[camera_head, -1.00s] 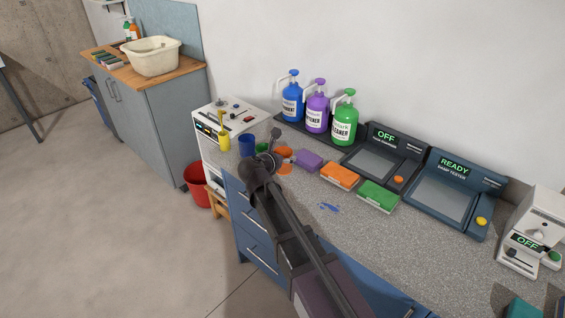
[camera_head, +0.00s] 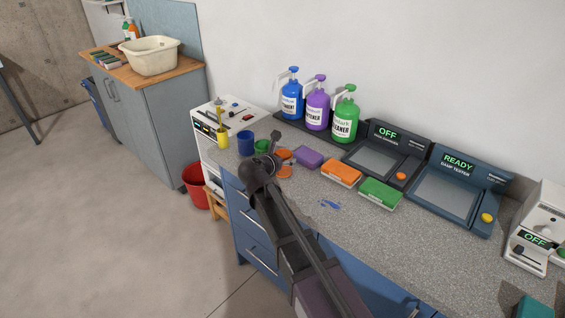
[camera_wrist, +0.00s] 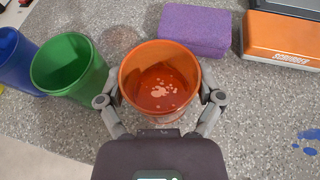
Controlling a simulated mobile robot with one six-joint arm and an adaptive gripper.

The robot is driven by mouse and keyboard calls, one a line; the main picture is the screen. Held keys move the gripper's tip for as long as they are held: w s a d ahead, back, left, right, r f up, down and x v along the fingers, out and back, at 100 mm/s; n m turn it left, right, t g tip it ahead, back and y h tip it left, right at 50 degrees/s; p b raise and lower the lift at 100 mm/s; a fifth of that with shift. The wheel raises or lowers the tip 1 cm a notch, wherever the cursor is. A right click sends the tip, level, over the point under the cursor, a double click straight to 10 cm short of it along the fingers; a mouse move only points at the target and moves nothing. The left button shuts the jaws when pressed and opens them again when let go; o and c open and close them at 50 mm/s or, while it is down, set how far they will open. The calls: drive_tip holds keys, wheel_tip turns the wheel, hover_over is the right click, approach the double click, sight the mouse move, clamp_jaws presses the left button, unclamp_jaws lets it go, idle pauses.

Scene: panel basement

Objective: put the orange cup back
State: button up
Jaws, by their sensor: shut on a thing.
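The orange cup (camera_wrist: 160,75) stands open end up between the fingers of my gripper (camera_wrist: 160,98) in the wrist view. The fingers press on its left and right sides. Pale spots show on its inside bottom. In the head view the orange cup (camera_head: 284,154) is partly hidden by my arm. I cannot tell whether it touches the counter. The green cup (camera_wrist: 68,68) is close on its left, and the blue cup (camera_wrist: 18,62) is beyond that.
A purple sponge (camera_wrist: 194,29) lies just behind the orange cup. Orange (camera_head: 341,172) and green (camera_head: 380,193) sponges lie to the right. Blue splashes (camera_head: 330,204) mark the speckled counter (camera_head: 400,235). Three pump bottles (camera_head: 317,103) stand at the back. A yellow container (camera_head: 222,138) stands left.

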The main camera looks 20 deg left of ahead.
drive_tip(key=shift+f, duration=0.25)
drive_tip(key=o, duration=1)
drive_tip(key=shift+r, duration=0.25)
drive_tip(key=shift+s+r, duration=0.15)
drive_tip(key=shift+s, duration=0.15)
drive_tip(key=p+v, duration=0.4)
drive_tip(key=v, duration=0.7)
drive_tip(key=shift+p, duration=0.3)
drive_tip(key=shift+s, duration=0.15)
